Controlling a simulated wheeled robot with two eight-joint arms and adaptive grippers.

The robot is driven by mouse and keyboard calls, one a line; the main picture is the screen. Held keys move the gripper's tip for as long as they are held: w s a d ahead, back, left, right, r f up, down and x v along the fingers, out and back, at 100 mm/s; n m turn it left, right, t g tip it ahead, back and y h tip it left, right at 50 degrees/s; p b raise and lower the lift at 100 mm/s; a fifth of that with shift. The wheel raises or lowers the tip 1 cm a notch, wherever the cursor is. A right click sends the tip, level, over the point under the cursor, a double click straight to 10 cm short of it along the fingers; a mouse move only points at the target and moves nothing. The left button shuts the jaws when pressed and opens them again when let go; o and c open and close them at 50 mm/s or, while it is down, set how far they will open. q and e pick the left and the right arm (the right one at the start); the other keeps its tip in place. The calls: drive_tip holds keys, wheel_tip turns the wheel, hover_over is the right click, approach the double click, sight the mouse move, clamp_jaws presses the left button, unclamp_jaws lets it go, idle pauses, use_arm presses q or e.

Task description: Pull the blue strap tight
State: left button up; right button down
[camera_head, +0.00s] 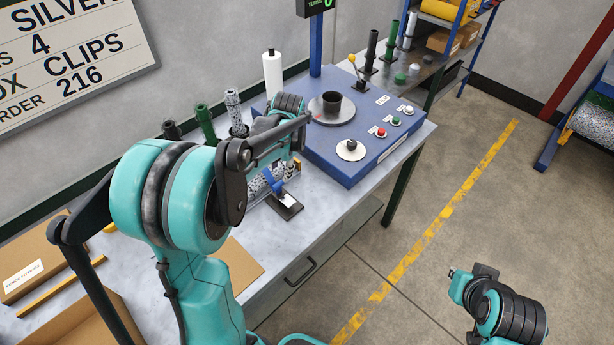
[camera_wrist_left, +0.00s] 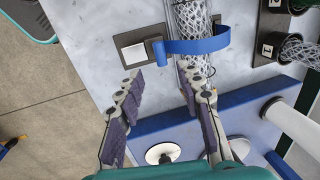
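The blue strap (camera_wrist_left: 196,46) arches across a silver mesh roll (camera_wrist_left: 190,20) in the left wrist view. Its left end meets a dark block beside a plate with a pale square top (camera_wrist_left: 134,52). In the head view the blue strap (camera_head: 274,184) shows small, beside the dark base plate (camera_head: 287,207) at the table's front edge. My left gripper (camera_wrist_left: 161,72) is open, its fingers spread, with nothing seen between them. Its right fingertip is close to the strap's lower edge; contact is unclear. Of my right arm only links show, at lower right in the head view.
A blue console (camera_head: 350,165) with buttons and a dark cup (camera_head: 332,103) stands just beyond the roll. Numbered black holders (camera_wrist_left: 268,48) stand right of the roll in the wrist view. Cardboard boxes (camera_head: 30,262) lie at the left table end.

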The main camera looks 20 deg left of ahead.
sight(278, 184)
use_arm(q)
drive_tip(key=f, duration=0.2)
drive_tip(key=a+f+b, duration=0.1)
drive_tip(key=f, duration=0.2)
drive_tip(key=f+b, duration=0.1)
drive_tip(key=f, duration=0.1)
drive_tip(key=shift+w+a+f, duration=0.25)
clamp_jaws()
